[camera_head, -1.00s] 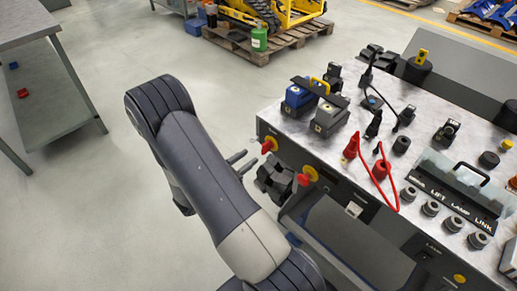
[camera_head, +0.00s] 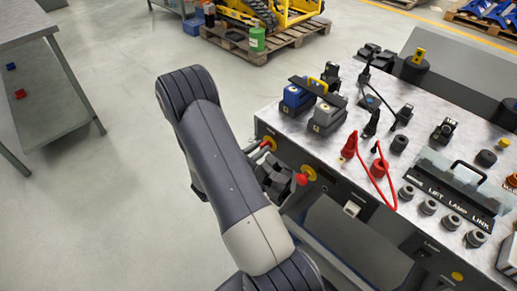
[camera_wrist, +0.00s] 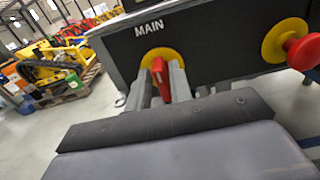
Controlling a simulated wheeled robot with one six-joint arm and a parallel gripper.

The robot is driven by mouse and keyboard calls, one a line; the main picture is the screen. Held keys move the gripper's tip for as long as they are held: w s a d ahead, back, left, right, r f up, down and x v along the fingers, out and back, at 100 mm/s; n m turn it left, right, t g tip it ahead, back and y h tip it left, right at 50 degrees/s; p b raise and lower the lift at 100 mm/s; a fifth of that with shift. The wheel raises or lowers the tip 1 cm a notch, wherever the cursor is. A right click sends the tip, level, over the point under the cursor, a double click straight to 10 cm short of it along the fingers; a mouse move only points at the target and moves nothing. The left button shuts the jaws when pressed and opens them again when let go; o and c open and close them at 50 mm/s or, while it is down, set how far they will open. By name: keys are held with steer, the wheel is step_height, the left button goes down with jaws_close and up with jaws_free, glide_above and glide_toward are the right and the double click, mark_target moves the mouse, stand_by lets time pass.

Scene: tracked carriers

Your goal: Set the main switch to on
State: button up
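The main switch is a red handle on a yellow disc (camera_wrist: 177,58) under the label MAIN on the dark front panel of the bench. In the wrist view its red handle (camera_wrist: 160,70) stands nearly upright. It also shows at the bench's left front corner in the head view (camera_head: 270,142). My gripper (camera_wrist: 160,84) is at the switch, with one grey finger on each side of the red handle. The fingers look parted; whether they touch the handle is hard to see. The arm hides part of the gripper in the head view.
A second red knob on a yellow disc (camera_head: 302,179) sits to the right on the same panel. The bench top (camera_head: 290,125) carries blue and grey connectors, red plugs with a cable, and a covered LIFT, LAMP, LINK row. Open floor lies left of the bench.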

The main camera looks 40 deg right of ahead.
jaws_close()
